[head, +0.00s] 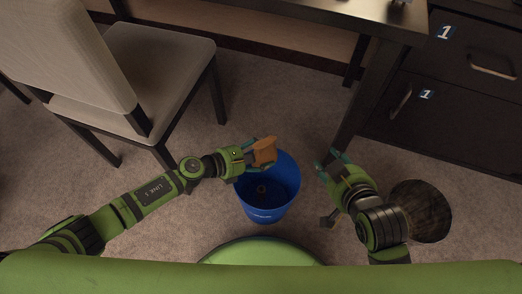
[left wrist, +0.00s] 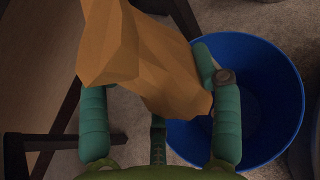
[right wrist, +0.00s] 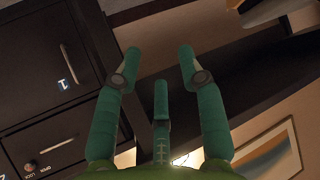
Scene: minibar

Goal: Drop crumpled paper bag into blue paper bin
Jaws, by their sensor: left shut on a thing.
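The crumpled orange-brown paper bag (head: 264,152) is held in my left gripper (head: 250,158), over the left back rim of the blue paper bin (head: 270,206). In the left wrist view the bag (left wrist: 150,62) fills the space between the fingers, and the bin (left wrist: 285,75) lies below and to the right. The bin stands upright on the carpet, with a small dark object (head: 262,189) visible at its bottom. My right gripper (head: 329,163) is to the right of the bin. In the right wrist view its fingers (right wrist: 157,80) are apart with nothing between them.
A beige chair (head: 160,62) stands at the left. A dark desk (head: 340,14) is at the back, its leg reaching down behind my right gripper. A dark drawer cabinet (head: 450,85) is at the right. A dark round object (head: 420,210) is beside my right arm.

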